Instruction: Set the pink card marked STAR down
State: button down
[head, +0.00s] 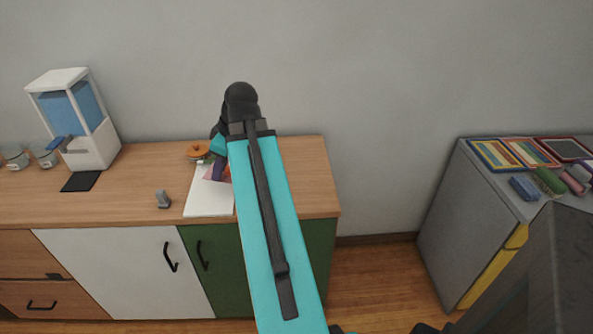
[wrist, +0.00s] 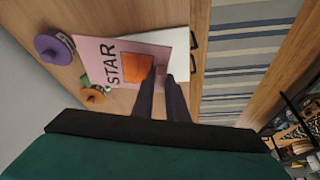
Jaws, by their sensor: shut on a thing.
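The pink card marked STAR (wrist: 97,61) fills the middle of the wrist view, with an orange square on its face. My gripper (wrist: 162,80) has its two dark fingers shut on the card's near edge, beside the orange square. In the head view the card (head: 209,173) shows only partly, behind my arm and over the far part of a white sheet (head: 207,204). The sheet (wrist: 180,66) also shows beyond the card in the wrist view. I cannot tell whether the card touches it.
The sheet lies on a wooden counter (head: 130,195). An orange round thing (head: 198,151) is close behind the card, and a purple round thing (wrist: 54,46) is near it. A small grey object (head: 163,199) and a white-and-blue dispenser (head: 80,120) stand left. The counter's right end is clear.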

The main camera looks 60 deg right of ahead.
jog(key=s+d+f+n+b, duration=0.1)
jog(key=s+d, duration=0.2)
jog(key=s, duration=0.5)
jog(key=s+d+f+n+y+b, duration=0.1)
jog(key=s+d, duration=0.3)
jog(key=s, duration=0.5)
jog(key=s+d+f+n+b, duration=0.1)
jog(key=s+d, duration=0.3)
jog(key=s, duration=0.4)
jog(key=shift+s+d+f+n+b, duration=0.15)
jog(key=shift+f+n+b, duration=0.15)
jog(key=shift+f+b, duration=0.35)
jog(key=shift+d+r+p, duration=0.1)
jog(key=shift+r+p, duration=0.05)
jog(key=shift+p, duration=0.55)
jog(key=w+p, duration=0.1)
jog(key=p, duration=0.2)
jog(key=shift+d+p, duration=0.3)
jog(key=shift+d, duration=0.05)
jog(key=w+p, duration=0.1)
jog(key=p, duration=0.7)
jog(key=shift+d, duration=0.4)
